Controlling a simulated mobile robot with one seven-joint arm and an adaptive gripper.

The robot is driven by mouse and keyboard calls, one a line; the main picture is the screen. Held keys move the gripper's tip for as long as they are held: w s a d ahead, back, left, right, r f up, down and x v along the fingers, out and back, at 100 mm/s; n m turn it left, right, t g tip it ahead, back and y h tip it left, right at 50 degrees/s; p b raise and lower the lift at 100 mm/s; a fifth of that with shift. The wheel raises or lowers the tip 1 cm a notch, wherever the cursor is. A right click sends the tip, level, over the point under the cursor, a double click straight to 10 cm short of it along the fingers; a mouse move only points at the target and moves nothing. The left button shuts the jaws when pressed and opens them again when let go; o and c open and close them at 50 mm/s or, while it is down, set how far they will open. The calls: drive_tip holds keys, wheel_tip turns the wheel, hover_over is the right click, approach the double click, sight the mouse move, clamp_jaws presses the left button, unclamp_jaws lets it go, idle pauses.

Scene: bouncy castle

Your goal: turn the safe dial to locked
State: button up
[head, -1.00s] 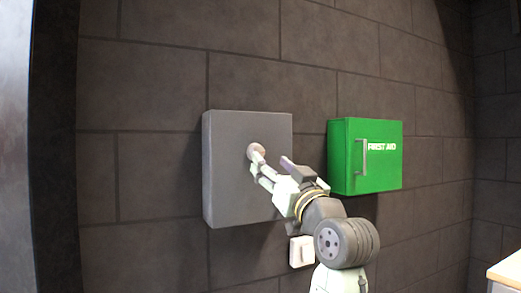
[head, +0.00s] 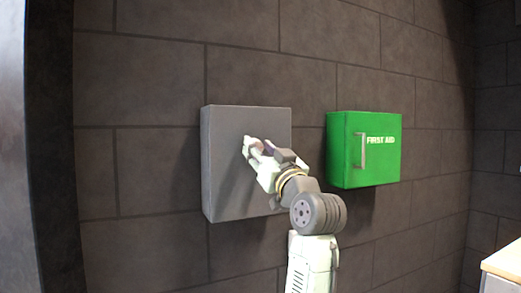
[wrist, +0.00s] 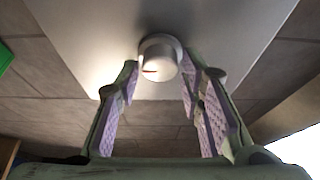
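The safe (head: 228,185) is a grey box on the dark wall, left of centre in the head view. Its front face also fills the upper wrist view (wrist: 100,35). The dial (wrist: 160,58) is a round, pale grey knob with a small red mark on its lower left part. My gripper (head: 257,146) is in front of the safe door at the dial, and its fingers hide most of the dial in the head view. In the wrist view my gripper (wrist: 161,67) is open, with one finger on each side of the dial's near edge. I cannot tell whether either finger touches it.
A green first aid box (head: 382,150) with a handle hangs on the wall right of the safe. A light-topped counter (head: 505,264) shows at the lower right. A dark vertical edge (head: 50,150) stands at the far left.

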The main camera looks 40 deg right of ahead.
drive_tip(key=c, duration=0.6)
drive_tip(key=shift+c, duration=0.2)
drive_tip(key=shift+n, duration=0.5)
drive_tip(key=n+y, duration=0.2)
drive_tip(key=n, duration=0.2)
drive_tip(key=shift+d+y+b, duration=0.1)
drive_tip(key=shift+y+b, duration=0.2)
drive_tip(key=shift+b, duration=0.1)
drive_tip(key=n+y, duration=0.2)
drive_tip(key=n, duration=0.3)
drive_tip(key=shift+r, duration=0.1)
drive_tip(key=n+g+y+p, duration=0.1)
drive_tip(key=n, duration=0.2)
drive_tip(key=n+g+y+p, duration=0.1)
drive_tip(key=n, duration=0.2)
drive_tip(key=shift+r+n+y, duration=0.15)
drive_tip(key=shift+n+y, duration=0.25)
drive_tip(key=n+g+p, duration=0.1)
drive_tip(key=n, duration=0.1)
drive_tip(key=n+g+p, duration=0.1)
drive_tip(key=n+p, duration=0.1)
drive_tip(key=n, duration=0.1)
drive_tip(key=shift+n, duration=0.3)
